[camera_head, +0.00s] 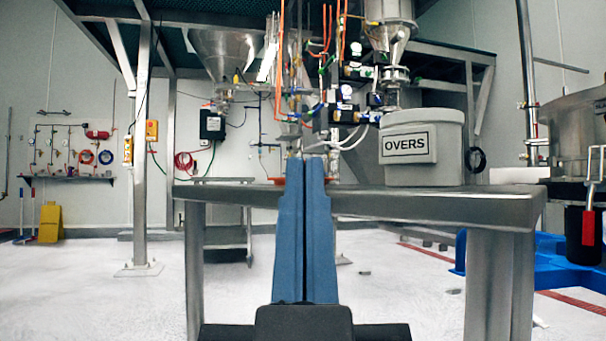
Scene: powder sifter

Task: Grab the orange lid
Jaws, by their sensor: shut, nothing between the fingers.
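My gripper (305,160) has two long blue fingers. They lie side by side, closed, with nothing between them, and point forward in the middle of the view. An orange-red rim, seemingly the orange lid (273,181), shows low on the metal table (430,205), just beside the fingers near their tips. Most of it is hidden behind the fingers. The fingers overlap it in the picture, but I cannot tell how far apart they are or whether they touch.
A grey bin marked OVERS (422,150) stands on the right part of the table. A steel vessel (575,130) stands at far right over a blue base (560,262). A steel frame with hoppers and orange and blue hoses is behind. The table's left part looks clear.

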